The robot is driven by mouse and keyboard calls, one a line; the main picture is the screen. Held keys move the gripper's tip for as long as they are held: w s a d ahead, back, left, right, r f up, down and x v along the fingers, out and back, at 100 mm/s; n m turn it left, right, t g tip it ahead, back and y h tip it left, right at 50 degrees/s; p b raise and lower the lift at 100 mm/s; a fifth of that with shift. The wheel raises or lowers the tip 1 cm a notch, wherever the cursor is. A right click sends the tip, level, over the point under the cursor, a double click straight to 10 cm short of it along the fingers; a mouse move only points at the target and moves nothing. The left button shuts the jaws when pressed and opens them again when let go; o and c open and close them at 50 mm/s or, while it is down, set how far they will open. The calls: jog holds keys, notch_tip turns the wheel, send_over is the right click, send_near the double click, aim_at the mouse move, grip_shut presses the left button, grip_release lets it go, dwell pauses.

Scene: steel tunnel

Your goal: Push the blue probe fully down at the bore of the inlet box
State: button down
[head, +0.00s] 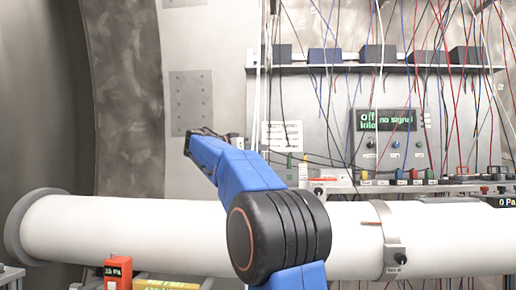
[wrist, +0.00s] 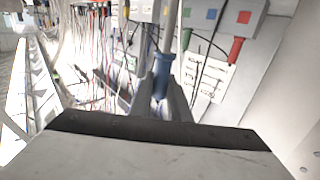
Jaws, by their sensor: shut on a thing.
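The blue probe (wrist: 161,68) is between the two dark fingers of my gripper (wrist: 163,84) in the wrist view. The fingers are shut on its blue body, and a grey shaft or cable runs from it to the top edge. A light grey box (wrist: 226,14) with green, blue and red squares is at the upper right, and I cannot tell if it is the inlet box. The bore and the probe's depth in it cannot be made out. In the head view my arm's end is small and dark, and the probe does not show.
A red probe (wrist: 235,50) is at the grey box's lower edge. A white pipe (head: 130,228) runs across the head view behind my arm. Many thin cables hang before the back wall. A red gauge (head: 117,272) stands lower left.

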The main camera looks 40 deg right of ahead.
jog(key=shift+f, duration=3.35)
jog(key=c, duration=1.6)
grip_release()
jog(key=shift+a, duration=0.1)
jog(key=a, duration=0.5)
jog(key=w+a, duration=0.1)
jog(key=a, duration=1.1)
jog(key=shift+w+a, duration=0.1)
jog(key=shift+w, duration=0.05)
jog(key=shift+f, duration=0.1)
